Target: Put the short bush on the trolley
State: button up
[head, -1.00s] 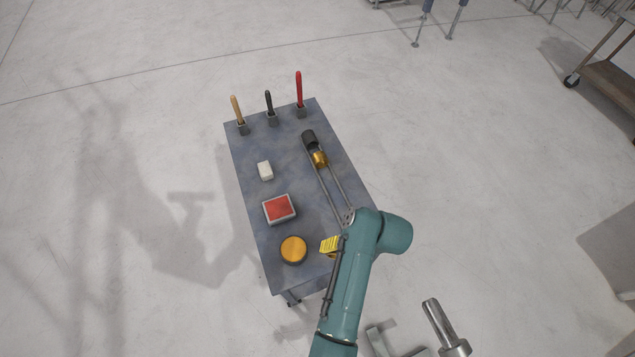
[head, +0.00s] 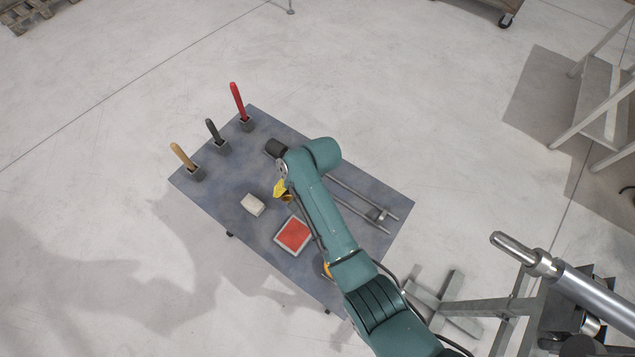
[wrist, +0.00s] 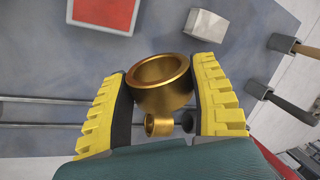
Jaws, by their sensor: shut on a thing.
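My gripper (wrist: 163,98) has yellow ribbed fingers and is shut on a gold ring-shaped bush (wrist: 152,97), one finger on each side of it. A smaller gold ring (wrist: 158,126) shows just below it; I cannot tell whether they are joined. In the head view my gripper (head: 283,191) is over the far part of a blue-grey table (head: 235,215), which looks like the trolley. There my arm and fingers mostly hide the bush. I cannot tell whether it touches the two rails beneath it.
Two rails (head: 350,203) run along the table beside a dark cylinder (head: 276,147). A white block (head: 252,204) and a red pad (head: 292,234) lie near my gripper. Red (head: 238,101), black (head: 214,131) and tan (head: 182,156) handles stand at the far edge. A metal shaft (head: 525,250) juts out at right.

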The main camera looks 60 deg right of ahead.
aim_at(332, 187)
jog(key=s+d+m+h+b, duration=0.2)
jog(key=s+d+m, duration=0.5)
jog(key=d, duration=0.6)
jog(key=shift+t+h, duration=0.3)
jog(key=shift+t, duration=0.1)
jog(key=f+b, duration=0.1)
jog(key=f, duration=0.2)
jog(key=s+f+b, duration=0.1)
jog(key=f, duration=0.6)
jog(key=shift+s+d+f+b, duration=0.15)
jog(key=shift+f+b, duration=0.25)
jog(key=o, duration=1.1)
jog(key=shift+f, duration=0.1)
jog(key=p+v, duration=0.4)
jog(key=v, duration=0.8)
